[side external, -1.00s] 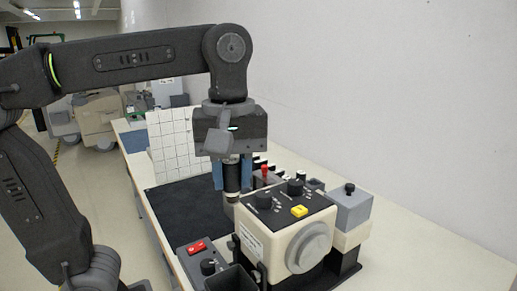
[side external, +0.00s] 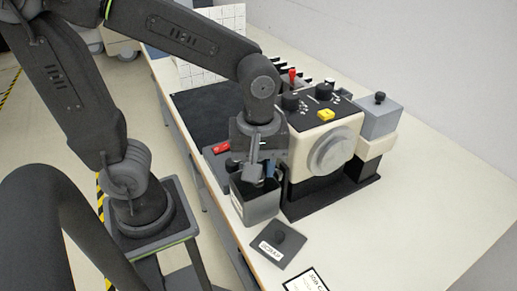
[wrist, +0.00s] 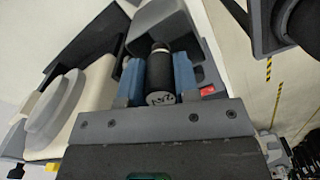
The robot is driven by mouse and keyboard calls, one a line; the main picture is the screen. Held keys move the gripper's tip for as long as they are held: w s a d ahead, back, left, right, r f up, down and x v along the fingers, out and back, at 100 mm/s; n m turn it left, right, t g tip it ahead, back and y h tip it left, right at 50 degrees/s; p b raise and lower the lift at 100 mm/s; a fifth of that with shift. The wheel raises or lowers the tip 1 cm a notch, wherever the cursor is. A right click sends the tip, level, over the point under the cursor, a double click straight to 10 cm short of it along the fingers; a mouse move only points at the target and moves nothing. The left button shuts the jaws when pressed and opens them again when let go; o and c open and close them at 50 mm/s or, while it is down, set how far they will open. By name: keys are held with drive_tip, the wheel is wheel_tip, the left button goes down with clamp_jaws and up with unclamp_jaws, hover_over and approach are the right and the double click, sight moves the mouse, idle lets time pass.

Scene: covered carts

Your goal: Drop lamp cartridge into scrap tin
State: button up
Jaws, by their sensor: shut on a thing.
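My gripper (side external: 264,178) points down over the mouth of the scrap tin (side external: 253,206), an open-topped dark grey box at the bench's front edge. In the wrist view its blue fingers (wrist: 160,78) are shut on the lamp cartridge (wrist: 160,74), a black cylinder with a paler marked end. In the side view the cartridge is mostly hidden by the gripper and the tin. I cannot tell how deep it reaches.
The cream machine (side external: 327,143) with dials and a yellow switch stands close right of the tin. A control box with a red switch (side external: 222,147) is just behind it. A labelled card (side external: 305,281) lies in front. The bench at right is clear.

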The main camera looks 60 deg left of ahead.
drive_tip(key=shift+f, duration=2)
drive_tip(key=o, duration=1)
drive_tip(key=shift+r, duration=0.15)
wheel_tip(320, 180, up, 14)
drive_tip(key=shift+f, duration=0.2)
drive_tip(key=shift+a, duration=0.1)
